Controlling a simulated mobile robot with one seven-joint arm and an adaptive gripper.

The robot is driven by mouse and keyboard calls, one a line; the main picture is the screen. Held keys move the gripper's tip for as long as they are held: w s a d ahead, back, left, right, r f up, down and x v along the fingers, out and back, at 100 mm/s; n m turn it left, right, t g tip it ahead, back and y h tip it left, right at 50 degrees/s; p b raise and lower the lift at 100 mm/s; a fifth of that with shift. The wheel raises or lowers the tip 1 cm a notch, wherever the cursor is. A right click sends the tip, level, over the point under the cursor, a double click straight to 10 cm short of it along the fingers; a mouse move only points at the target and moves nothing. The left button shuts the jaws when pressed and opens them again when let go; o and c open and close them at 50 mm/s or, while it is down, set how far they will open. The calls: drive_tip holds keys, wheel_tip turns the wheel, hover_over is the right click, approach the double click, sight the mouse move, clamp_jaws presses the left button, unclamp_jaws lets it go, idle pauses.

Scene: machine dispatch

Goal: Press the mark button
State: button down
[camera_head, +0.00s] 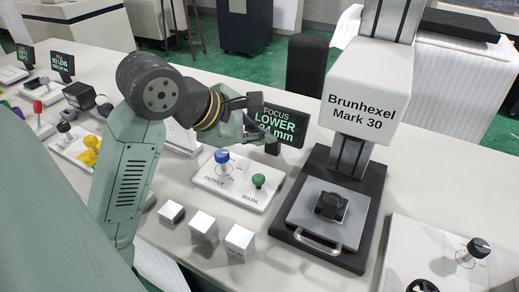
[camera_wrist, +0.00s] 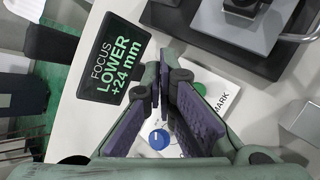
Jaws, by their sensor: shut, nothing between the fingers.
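The green MARK button (camera_head: 259,181) stands upright on a white control panel (camera_head: 232,196), beside the blue OUTPUT knob (camera_head: 222,156). My gripper (camera_head: 271,146) is shut and empty, above and behind the panel in the head view, apart from the button. In the wrist view the fingertips (camera_wrist: 164,62) are together, and the green button (camera_wrist: 199,88) shows just right of the fingers, partly covered by one. The blue knob (camera_wrist: 159,139) shows between the fingers. The word MARK is partly visible on the panel in the wrist view.
A display (camera_head: 281,125) reading "FOCUS LOWER +24 mm" stands close behind my gripper. The Brunhexel Mark 30 machine (camera_head: 352,95) stands to the right, with a dark part (camera_head: 330,206) on its plate. Several small boxes (camera_head: 240,240) sit in front of the panel.

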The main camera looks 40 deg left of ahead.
drive_tip(key=b, duration=0.3)
hover_over(260, 180)
wheel_tip(260, 180, down, 7)
drive_tip(key=shift+f, duration=0.15)
drive_tip(key=shift+f+b, duration=0.6)
drive_tip(key=shift+b, duration=0.15)
drive_tip(key=shift+f+b, duration=0.15)
drive_tip(key=shift+b, duration=0.15)
idle(0.5)
drive_tip(key=shift+f+b, duration=0.3)
drive_tip(key=shift+b, duration=0.3)
drive_tip(key=shift+f+b, duration=0.5)
drive_tip(key=shift+b, duration=0.5)
idle(0.7)
drive_tip(key=shift+r, duration=1)
drive_tip(key=shift+r+p, duration=0.1)
drive_tip(key=shift+p, duration=0.2)
